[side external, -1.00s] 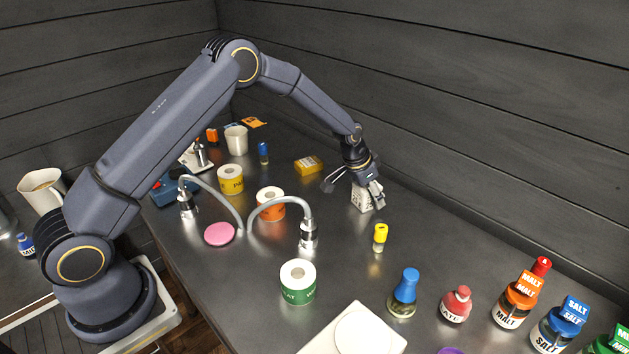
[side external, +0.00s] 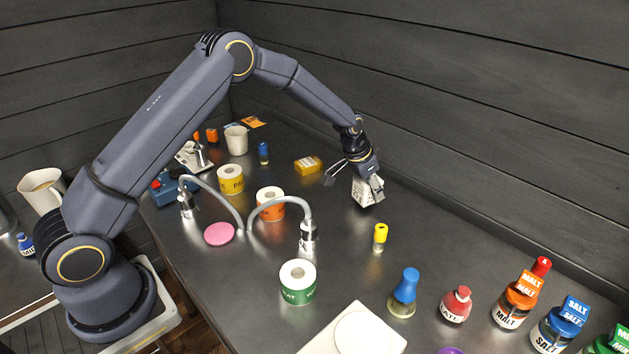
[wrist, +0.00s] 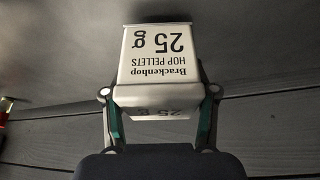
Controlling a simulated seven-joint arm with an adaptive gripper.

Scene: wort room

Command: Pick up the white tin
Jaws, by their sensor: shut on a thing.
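The white tin (side external: 363,193) is between the fingers of my gripper (side external: 366,190) at the far right side of the dark counter, near the wall. In the wrist view the white tin (wrist: 160,58) shows black lettering, "Brackenhop HOP PELLETS 25 g", upside down in the picture. My gripper (wrist: 160,115) is shut on it, one finger at each side. In the side view the tin looks slightly tilted and raised a little above the counter. The gripper partly hides it.
A small yellow-capped vial (side external: 379,237) stands in front of the tin. A yellow box (side external: 308,166) lies behind it to the left. An orange-labelled roll (side external: 270,203) and a curved metal lamp-like neck (side external: 306,215) stand to the left. Labelled jars (side external: 514,302) line the right front.

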